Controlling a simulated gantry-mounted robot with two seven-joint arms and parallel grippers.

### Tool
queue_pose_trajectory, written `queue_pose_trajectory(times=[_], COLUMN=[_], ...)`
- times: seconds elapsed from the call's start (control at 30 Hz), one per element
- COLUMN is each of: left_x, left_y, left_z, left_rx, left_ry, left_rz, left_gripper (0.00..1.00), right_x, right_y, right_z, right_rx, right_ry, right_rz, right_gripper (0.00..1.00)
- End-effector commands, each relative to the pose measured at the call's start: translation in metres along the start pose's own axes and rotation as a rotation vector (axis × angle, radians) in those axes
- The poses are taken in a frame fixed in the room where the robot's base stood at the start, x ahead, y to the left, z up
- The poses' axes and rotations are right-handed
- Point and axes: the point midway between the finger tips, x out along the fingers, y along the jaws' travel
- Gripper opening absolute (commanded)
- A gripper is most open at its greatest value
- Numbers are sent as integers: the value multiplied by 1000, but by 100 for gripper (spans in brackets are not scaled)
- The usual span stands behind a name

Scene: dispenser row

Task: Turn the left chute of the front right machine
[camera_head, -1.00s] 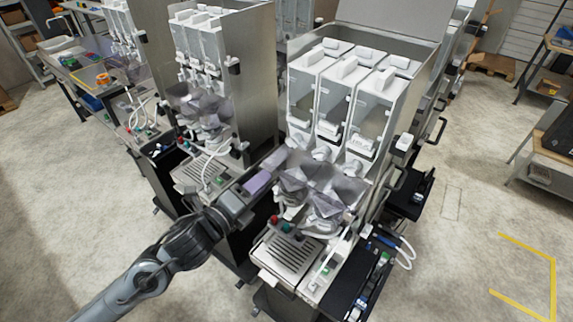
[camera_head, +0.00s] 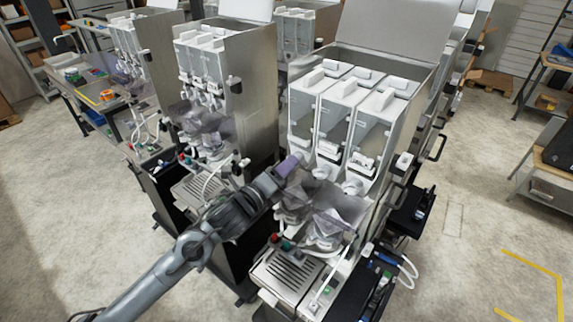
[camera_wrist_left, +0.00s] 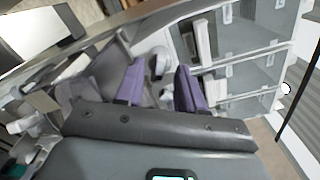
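The front right machine (camera_head: 352,130) has three clear canisters side by side, each with a white chute at its lower front. The left chute (camera_head: 305,158) is partly hidden behind my left gripper (camera_head: 287,166), whose purple fingertips are right at it. In the left wrist view, the two purple fingers of my left gripper (camera_wrist_left: 160,88) stand apart. A white rounded part, seemingly the left chute (camera_wrist_left: 160,62), shows between and just beyond them. I cannot tell whether the fingers touch it. My right gripper is not in view.
Clear funnels (camera_head: 328,208) sit below the chutes, above a drip tray (camera_head: 288,272). The neighbouring machine (camera_head: 225,90) stands close on the left, with my left arm crossing in front of the gap. The floor (camera_head: 480,210) on the right is open.

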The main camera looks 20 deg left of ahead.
Motion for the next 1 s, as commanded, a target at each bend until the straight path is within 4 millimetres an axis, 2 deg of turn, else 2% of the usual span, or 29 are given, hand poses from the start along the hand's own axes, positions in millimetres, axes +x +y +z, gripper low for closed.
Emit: queue_pose_trajectory(times=[0.4, 0.67, 1.0], left_x=[7, 7, 7], left_y=[0, 0, 0], left_z=[0, 0, 0], left_rx=[0, 0, -16], left_ry=[0, 0, 0], left_rz=[0, 0, 0], left_gripper=[38, 0, 0], right_x=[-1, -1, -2], right_y=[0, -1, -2], right_z=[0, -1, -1], right_rx=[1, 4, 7], right_ry=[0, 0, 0], right_rz=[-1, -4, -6], right_gripper=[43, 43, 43])
